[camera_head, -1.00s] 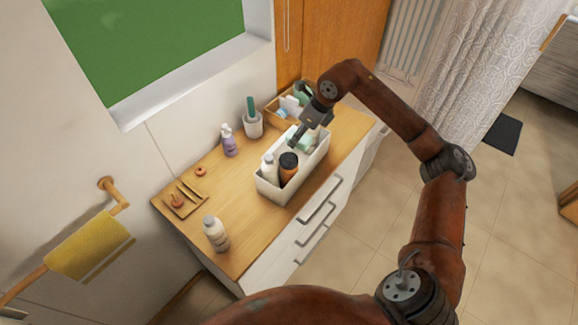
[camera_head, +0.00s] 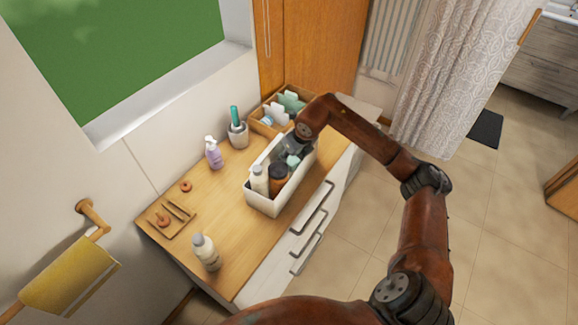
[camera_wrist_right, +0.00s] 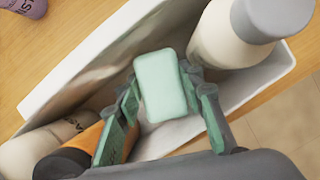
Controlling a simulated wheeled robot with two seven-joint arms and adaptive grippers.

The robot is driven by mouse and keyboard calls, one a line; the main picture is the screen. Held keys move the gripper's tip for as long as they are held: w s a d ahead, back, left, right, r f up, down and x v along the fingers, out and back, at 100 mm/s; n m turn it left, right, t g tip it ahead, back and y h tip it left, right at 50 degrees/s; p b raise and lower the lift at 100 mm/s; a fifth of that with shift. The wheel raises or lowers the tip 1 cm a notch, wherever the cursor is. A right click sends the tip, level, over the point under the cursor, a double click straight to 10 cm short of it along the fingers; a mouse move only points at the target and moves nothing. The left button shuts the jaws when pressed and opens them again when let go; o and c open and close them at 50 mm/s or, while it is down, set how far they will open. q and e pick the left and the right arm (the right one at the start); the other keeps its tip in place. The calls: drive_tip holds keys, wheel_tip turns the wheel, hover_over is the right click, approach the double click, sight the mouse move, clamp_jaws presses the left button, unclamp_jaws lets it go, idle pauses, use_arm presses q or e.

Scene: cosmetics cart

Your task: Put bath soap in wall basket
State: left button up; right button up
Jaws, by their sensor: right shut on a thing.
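The bath soap, a pale green bar (camera_wrist_right: 165,85), is between the fingers of my right gripper (camera_wrist_right: 166,98) in the right wrist view. The gripper is shut on it, inside or just over the white basket (camera_head: 262,204). In the head view the soap (camera_head: 293,161) shows small near the basket's far end, below my gripper (camera_head: 292,148). The basket's wall (camera_wrist_right: 85,70) surrounds the fingers in the wrist view. I cannot tell whether the soap touches the basket's floor. No basket mounted on a wall is visible. My left gripper is out of view.
A white bottle (camera_head: 259,180) and a dark-capped orange bottle (camera_head: 278,180) stand in the basket. A grey-capped bottle (camera_wrist_right: 225,40) is close to the fingers. A wooden box (camera_head: 262,127), a cup (camera_head: 238,136) and a purple pump bottle (camera_head: 213,154) stand nearby.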

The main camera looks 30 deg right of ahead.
wheel_tip(320, 180, down, 4)
drive_tip(key=shift+f, duration=0.3)
drive_tip(key=shift+c, duration=0.6)
drive_tip(key=shift+f, duration=0.1)
drive_tip(key=o, duration=1)
drive_tip(key=shift+r, duration=0.25)
drive_tip(key=v, duration=1.1)
drive_tip(key=shift+s+r+p, duration=0.25)
drive_tip(key=shift+r+p, duration=0.1)
